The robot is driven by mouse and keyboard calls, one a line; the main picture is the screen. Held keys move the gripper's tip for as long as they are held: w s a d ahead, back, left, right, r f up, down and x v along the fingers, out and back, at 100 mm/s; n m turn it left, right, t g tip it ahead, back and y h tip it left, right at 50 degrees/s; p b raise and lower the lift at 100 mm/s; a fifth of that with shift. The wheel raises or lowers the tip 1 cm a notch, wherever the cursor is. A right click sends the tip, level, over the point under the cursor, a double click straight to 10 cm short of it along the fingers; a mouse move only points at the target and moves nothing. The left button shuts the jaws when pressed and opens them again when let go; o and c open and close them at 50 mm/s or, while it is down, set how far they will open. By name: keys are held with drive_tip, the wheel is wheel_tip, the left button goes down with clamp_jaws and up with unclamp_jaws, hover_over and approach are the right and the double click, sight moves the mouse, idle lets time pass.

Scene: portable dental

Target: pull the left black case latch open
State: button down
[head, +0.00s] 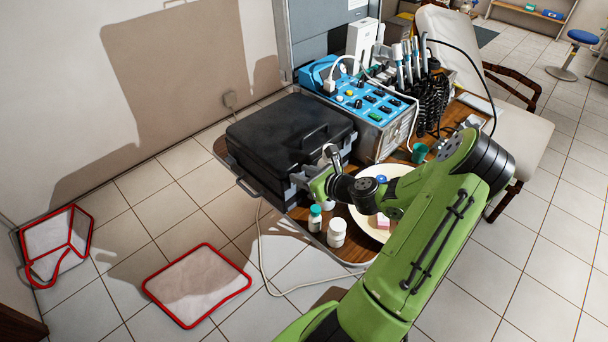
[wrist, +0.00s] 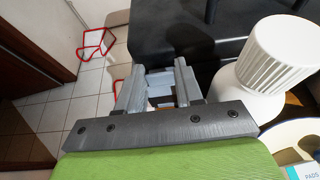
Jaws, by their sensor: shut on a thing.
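The black case (head: 275,135) lies closed on the cart, its handle side toward my arm. It also shows in the wrist view (wrist: 190,30). My gripper (head: 318,168) is at the case's front edge. In the wrist view my gripper (wrist: 158,80) has its two grey fingers on either side of a light grey latch piece (wrist: 160,85), the left black case latch, and is shut on it. My wrist and fingers hide much of the latch in the head view, so its angle is hard to tell.
A white bottle (head: 337,232) and a teal-capped bottle (head: 315,218) stand close to my gripper. The white bottle is large beside the right finger in the wrist view (wrist: 275,65). A round white tray (head: 398,172) and a blue control unit (head: 365,105) are to the right.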

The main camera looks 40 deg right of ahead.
drive_tip(key=shift+f, duration=0.1)
drive_tip(key=shift+s+f+t+b, duration=0.45)
drive_tip(key=shift+s+f+t, duration=0.25)
drive_tip(key=shift+s+f, duration=0.45)
drive_tip(key=shift+s+f+t+b, duration=0.45)
drive_tip(key=shift+s+f+t, duration=0.25)
drive_tip(key=shift+s+f, duration=0.4)
drive_tip(key=shift+w+f, duration=0.15)
drive_tip(key=shift+f, duration=0.05)
drive_tip(key=c, duration=1.1)
unclamp_jaws()
drive_tip(key=o, duration=0.4)
drive_tip(key=shift+w, duration=0.2)
drive_tip(key=shift+r, duration=0.15)
